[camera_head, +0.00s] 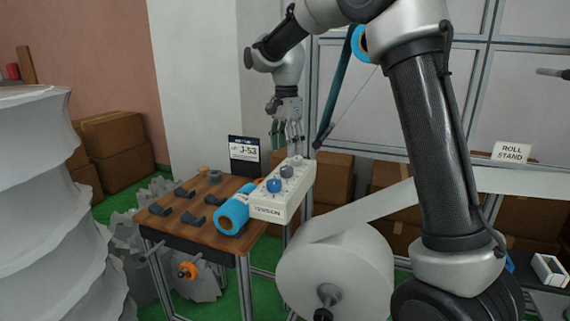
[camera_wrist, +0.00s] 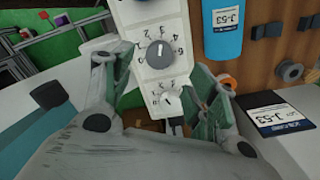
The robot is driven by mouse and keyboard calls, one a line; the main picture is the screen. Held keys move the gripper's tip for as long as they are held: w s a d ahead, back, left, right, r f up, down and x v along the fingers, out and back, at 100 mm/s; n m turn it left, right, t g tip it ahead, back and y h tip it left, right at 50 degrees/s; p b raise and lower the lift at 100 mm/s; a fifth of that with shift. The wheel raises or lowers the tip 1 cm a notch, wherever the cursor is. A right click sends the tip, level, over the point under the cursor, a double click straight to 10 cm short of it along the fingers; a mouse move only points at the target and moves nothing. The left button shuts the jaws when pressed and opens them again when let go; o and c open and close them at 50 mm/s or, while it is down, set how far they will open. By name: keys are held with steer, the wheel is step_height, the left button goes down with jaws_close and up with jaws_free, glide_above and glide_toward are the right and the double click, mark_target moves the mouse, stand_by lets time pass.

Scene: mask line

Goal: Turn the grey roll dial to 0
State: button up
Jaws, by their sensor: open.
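The white control box (camera_head: 290,200), marked TENSION, lies on the table edge with a blue dial (camera_head: 274,185) at its near end. The grey dial (camera_head: 287,171) sits behind it. A pale dial (camera_wrist: 168,98) is closer to my gripper there. My gripper (camera_head: 289,146) hangs above the box's far end, open and empty. In the wrist view its fingers (camera_wrist: 164,80) flank the box, with the grey dial just beyond the tips.
A blue roll (camera_head: 232,212) lies left of the box on the wooden table (camera_head: 207,236). A J-53 sign (camera_head: 243,155) stands at the table's back, near my gripper. A large white roll (camera_head: 345,265) is right of the table.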

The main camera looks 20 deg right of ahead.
mark_target(286, 168)
step_height(286, 168, down, 6)
steer(key=shift+f, duration=0.25)
steer(key=c, duration=1.1)
